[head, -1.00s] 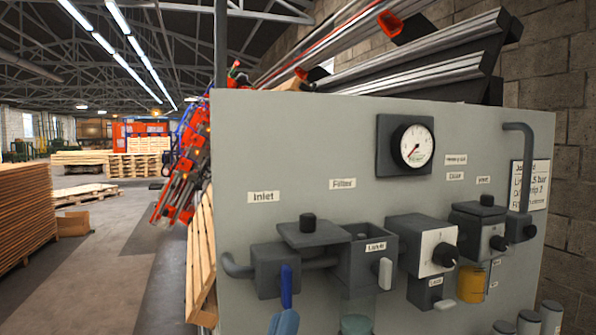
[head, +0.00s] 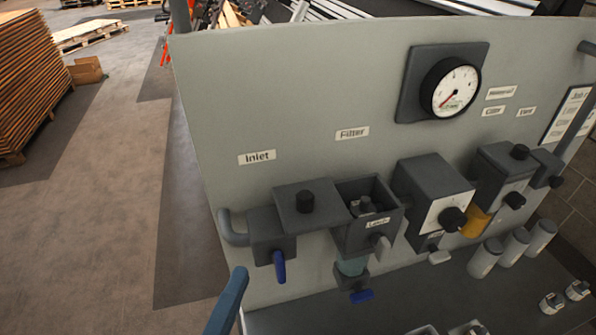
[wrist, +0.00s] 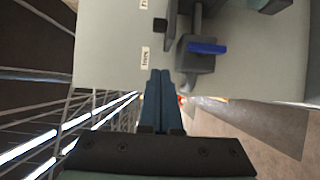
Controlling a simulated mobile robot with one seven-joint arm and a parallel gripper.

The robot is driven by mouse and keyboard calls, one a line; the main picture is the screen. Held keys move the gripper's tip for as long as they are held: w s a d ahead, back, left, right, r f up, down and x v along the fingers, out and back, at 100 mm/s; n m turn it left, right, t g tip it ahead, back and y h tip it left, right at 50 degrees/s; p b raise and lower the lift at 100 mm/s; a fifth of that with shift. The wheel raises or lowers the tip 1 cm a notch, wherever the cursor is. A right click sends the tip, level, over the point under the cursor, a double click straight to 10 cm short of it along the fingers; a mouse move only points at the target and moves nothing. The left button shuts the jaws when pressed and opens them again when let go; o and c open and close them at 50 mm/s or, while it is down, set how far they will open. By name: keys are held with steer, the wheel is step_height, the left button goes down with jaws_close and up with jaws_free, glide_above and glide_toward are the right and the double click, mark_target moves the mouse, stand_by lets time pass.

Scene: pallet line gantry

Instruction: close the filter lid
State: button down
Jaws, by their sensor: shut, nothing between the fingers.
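The filter lid (head: 301,207), a flat dark grey plate with a black knob, is swung aside to the left of the filter housing (head: 349,240). The housing is open at the top, and a dark part shows inside it. A "Latch" label and a light grey lever (head: 381,248) are on its front. My gripper (head: 239,272) is at the lower left of the head view, left of the inlet valve and apart from the lid. In the wrist view its blue fingers (wrist: 160,74) are together and empty, pointing towards the panel.
The inlet valve has a blue handle (head: 280,267), also in the wrist view (wrist: 207,47). A regulator box (head: 433,195) stands right of the housing, below a pressure gauge (head: 451,87). Grey cylinders (head: 514,246) stand at the right. Open floor lies left of the panel.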

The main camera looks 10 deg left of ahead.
mark_target(286, 229)
steer(key=w+d, duration=0.1)
steer(key=w, duration=0.2)
steer(key=w+d, duration=0.1)
steer(key=w, duration=0.3)
steer(key=w+d+p, duration=0.1)
steer(key=w, duration=0.3)
steer(key=shift+w+r, duration=0.1)
steer(key=shift+r, duration=0.2)
